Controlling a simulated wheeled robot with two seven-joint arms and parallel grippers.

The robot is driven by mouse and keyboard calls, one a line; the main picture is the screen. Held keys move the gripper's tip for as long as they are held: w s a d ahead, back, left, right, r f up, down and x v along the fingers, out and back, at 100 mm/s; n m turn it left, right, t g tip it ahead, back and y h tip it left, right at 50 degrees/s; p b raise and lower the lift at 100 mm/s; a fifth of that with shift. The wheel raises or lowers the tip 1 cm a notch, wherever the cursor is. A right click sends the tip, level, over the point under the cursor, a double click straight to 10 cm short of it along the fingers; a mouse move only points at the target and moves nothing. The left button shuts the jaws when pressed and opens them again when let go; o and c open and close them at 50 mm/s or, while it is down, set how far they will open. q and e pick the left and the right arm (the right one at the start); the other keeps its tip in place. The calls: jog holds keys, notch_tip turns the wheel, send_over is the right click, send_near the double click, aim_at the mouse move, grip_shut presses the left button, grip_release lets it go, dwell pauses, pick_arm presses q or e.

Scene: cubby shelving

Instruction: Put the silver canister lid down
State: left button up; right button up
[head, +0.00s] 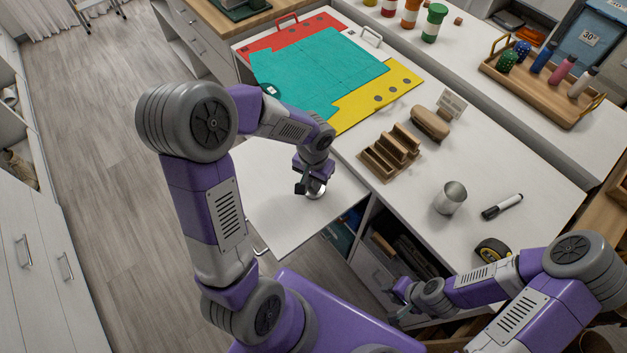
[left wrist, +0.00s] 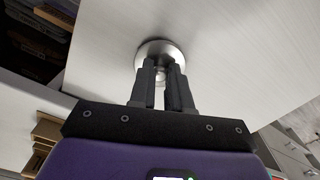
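The silver canister lid (head: 317,192) is a small round metal disc at the tip of my left gripper (head: 309,186), over the white lower panel (head: 275,205). In the left wrist view the lid (left wrist: 158,46) lies flat against the white surface behind it; I cannot tell whether it touches. The left fingers (left wrist: 161,72) are close together around its small knob. The silver canister (head: 449,198) stands upright and open on the counter to the right. My right gripper (head: 398,296) is low in front of the counter, too small to read its fingers.
Coloured boards (head: 320,70) lie at the back. Open cubbies (head: 383,240) are below. The white panel is otherwise clear.

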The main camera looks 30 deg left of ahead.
pick_arm(q)
jog(key=o, duration=0.4)
jog(key=shift+r, duration=0.15)
notch_tip(320, 180, up, 12)
jog(key=p, duration=0.4)
dwell(0.4)
